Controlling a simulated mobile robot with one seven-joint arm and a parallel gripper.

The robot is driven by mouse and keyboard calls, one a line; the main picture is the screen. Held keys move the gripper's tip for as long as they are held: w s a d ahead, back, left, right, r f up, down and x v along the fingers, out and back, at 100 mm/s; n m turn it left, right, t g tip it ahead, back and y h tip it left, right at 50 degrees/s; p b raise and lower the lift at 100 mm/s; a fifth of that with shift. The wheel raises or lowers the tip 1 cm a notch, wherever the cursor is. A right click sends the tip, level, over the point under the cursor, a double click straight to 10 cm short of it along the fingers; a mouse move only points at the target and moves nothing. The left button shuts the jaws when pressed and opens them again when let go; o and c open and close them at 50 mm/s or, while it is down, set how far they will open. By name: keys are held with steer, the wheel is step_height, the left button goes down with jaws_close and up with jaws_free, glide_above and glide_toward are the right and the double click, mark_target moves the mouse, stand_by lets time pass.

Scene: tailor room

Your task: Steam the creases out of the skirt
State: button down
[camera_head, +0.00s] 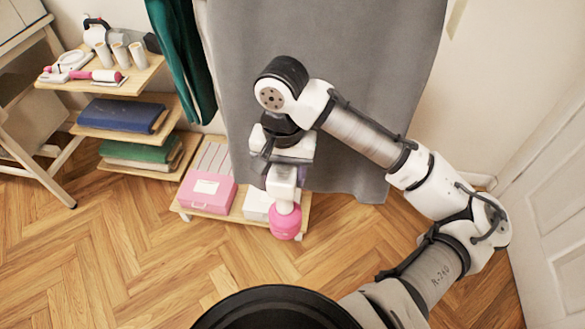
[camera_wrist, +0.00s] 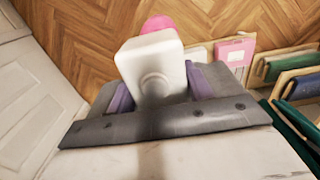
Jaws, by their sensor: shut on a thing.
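My gripper (camera_head: 288,163) is shut on a white steamer-like tool (camera_head: 284,188) with a round pink end (camera_head: 286,222). The pink end points down, in front of a low shelf. In the wrist view, the white body (camera_wrist: 152,62) sits between the purple fingers of my gripper (camera_wrist: 160,88). A large grey cloth (camera_head: 400,80) hangs behind my arm and reaches close to the floor. A narrow dark green cloth (camera_head: 182,55) hangs to its left. I cannot tell which cloth is the skirt. Part of the grey cloth is hidden by my arm; no clear creases show.
A tiered wooden shelf (camera_head: 140,73) at left holds several spools, tools and folded fabrics. A pink box (camera_head: 207,193) sits on the low shelf (camera_head: 237,213). A white door (camera_head: 550,190) stands at right. The wooden floor (camera_head: 120,265) at front left is clear.

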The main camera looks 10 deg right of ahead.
steer(key=shift+w+a+f, duration=0.2)
steer(key=shift+a, duration=0.35)
steer(key=shift+w+a+f, duration=0.15)
steer(key=shift+a+f, duration=0.05)
steer(key=shift+a, duration=0.3)
steer(key=shift+w+a+f, duration=0.2)
steer(key=shift+a, duration=0.35)
stand_by(0.9)
